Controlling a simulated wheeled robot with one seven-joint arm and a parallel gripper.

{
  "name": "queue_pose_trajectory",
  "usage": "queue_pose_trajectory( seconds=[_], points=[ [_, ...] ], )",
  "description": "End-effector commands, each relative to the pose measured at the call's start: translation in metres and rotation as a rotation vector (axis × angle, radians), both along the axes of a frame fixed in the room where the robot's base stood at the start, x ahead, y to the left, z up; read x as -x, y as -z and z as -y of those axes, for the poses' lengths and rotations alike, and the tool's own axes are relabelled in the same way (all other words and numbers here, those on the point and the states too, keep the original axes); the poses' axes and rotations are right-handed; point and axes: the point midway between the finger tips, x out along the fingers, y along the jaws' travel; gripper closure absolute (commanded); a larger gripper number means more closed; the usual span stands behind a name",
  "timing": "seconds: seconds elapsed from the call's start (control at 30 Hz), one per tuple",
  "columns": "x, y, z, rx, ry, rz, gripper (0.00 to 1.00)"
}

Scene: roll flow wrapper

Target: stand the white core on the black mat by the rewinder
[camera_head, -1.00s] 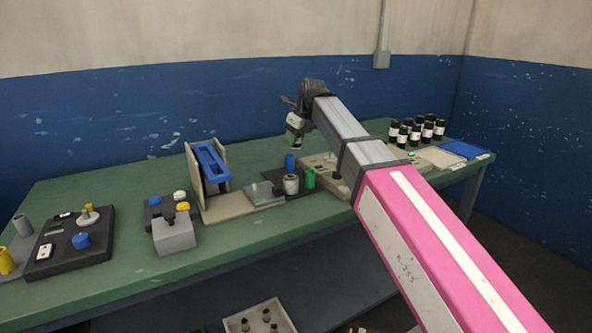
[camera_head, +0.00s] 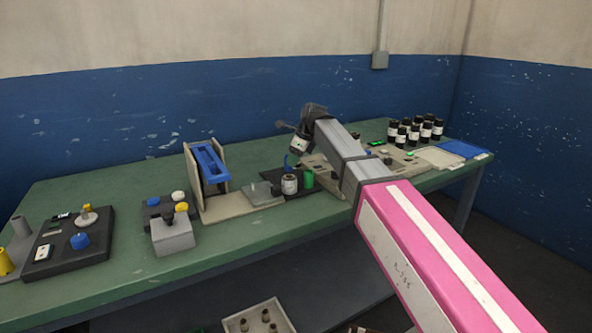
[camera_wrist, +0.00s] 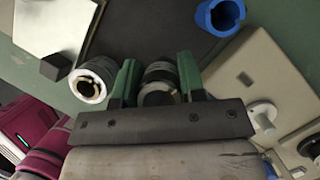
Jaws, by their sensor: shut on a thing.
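My gripper (camera_wrist: 159,88) is shut on a short cylinder, which I take to be the white core (camera_wrist: 158,72). It looks grey-white with dark bands between the two green-sided fingers. My gripper (camera_head: 297,153) also shows in the head view, above the rewinder end of the bench, where the held core is hard to make out. The black mat (camera_wrist: 136,30) lies beyond the fingers in the wrist view. The beige rewinder (camera_wrist: 250,75) is on the right there. In the head view the mat (camera_head: 270,176) is partly covered. I cannot tell whether the held core touches it.
A grey-white roll (camera_head: 289,184) stands close to the left finger in the wrist view. A blue hollow core (camera_wrist: 219,16) stands at the upper right. Several black bottles (camera_head: 414,131) stand at the back right.

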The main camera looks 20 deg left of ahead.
Motion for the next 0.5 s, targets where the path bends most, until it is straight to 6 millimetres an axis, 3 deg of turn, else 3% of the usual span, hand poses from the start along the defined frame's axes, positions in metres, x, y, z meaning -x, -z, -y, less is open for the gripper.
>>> queue_pose_trajectory(
  seconds=[0.27, 0.5],
  points=[
    [-0.009, 0.013, 0.004, 0.001, 0.000, -0.001, 0.89],
    [-0.009, 0.044, 0.003, 0.001, 0.001, -0.001, 0.89]
  ],
)
